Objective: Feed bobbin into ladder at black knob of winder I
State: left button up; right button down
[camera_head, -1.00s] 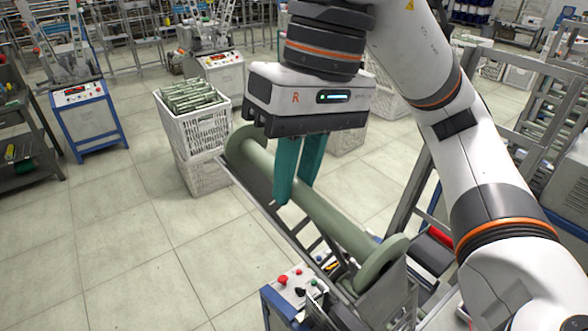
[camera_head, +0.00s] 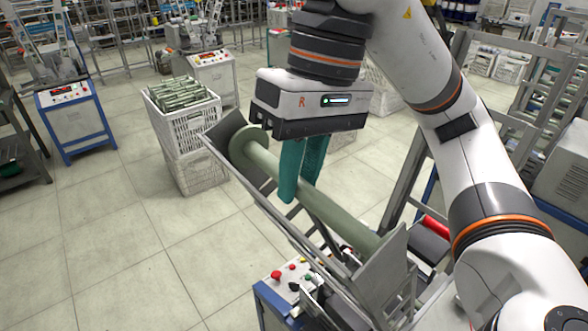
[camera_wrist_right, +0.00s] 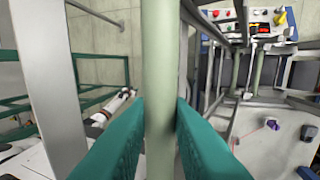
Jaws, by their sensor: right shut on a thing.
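My right gripper (camera_head: 298,190), with teal fingers, is shut on the shaft of a long green bobbin (camera_head: 338,217). The bobbin lies tilted along the metal ladder (camera_head: 268,212) of a winder, its far flange beside a dark end plate (camera_head: 222,128). Its near end is hidden behind the grey near plate (camera_head: 378,274). I cannot tell whether it rests on the rails. A black knob (camera_head: 294,287) sits on the winder's panel beside a red button. In the right wrist view the bobbin (camera_wrist_right: 158,60) runs between both fingers. My left gripper is not in view.
White crates (camera_head: 186,132) stand behind the ladder, the upper one full of green bobbins. A blue-framed machine (camera_head: 74,115) is at the left. A grey metal frame (camera_head: 408,170) rises right of the ladder. The floor on the left is clear.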

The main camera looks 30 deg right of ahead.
jog(key=shift+d+f+b, duration=0.35)
jog(key=shift+f, duration=0.4)
jog(key=shift+w+d+f+b, duration=0.1)
jog(key=shift+d+f+b, duration=0.3)
jog(key=shift+f+b, duration=0.4)
jog(key=shift+d+f+b, duration=0.4)
jog(key=shift+f+b, duration=0.25)
jog(key=shift+f, duration=0.3)
jog(key=shift+w+d+f+b, duration=0.1)
jog(key=shift+d+f+b, duration=0.3)
jog(key=shift+f+b, duration=0.4)
jog(key=shift+f, duration=0.15)
jog(key=f+b, duration=0.1)
jog(key=d+f+b, duration=0.1)
jog(key=f+b, duration=0.1)
jog(key=shift+d+f, duration=0.35)
